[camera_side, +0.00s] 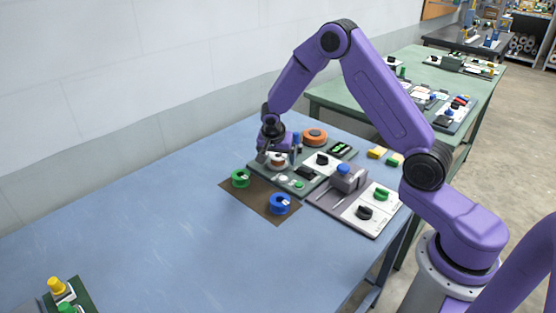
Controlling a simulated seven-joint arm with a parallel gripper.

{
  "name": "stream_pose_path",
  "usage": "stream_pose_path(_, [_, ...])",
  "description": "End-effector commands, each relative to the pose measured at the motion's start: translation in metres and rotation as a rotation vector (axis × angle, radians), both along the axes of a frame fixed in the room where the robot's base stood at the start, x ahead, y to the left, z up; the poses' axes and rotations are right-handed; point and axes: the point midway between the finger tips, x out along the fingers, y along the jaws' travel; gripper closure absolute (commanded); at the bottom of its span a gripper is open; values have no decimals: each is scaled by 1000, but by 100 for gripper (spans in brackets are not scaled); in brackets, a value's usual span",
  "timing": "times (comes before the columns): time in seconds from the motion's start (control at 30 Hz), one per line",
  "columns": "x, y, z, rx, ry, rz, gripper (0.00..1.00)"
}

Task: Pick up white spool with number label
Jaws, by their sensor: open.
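A small white spool with a reddish-brown band (279,161) sits on the green board (322,182) of the press. I cannot read a number on it at this size. My gripper (271,155) is open and points down right at this spool, with its fingers close to or beside it. I cannot tell whether the fingers touch it, and the gripper hides part of it.
A green spool (240,178) and a blue spool (280,204) stand on a brown mat (257,199). An orange spool (315,137) is behind. A grey block with a blue knob (345,178) is to the right.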

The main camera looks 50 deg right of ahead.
Motion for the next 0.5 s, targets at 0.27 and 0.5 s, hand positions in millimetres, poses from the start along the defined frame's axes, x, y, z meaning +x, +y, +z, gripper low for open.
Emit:
stream_pose_path(0.27, [0, 0, 0, 0, 0, -1, 46])
stream_pose_path(0.5, [0, 0, 1, 0, 0, -1, 70])
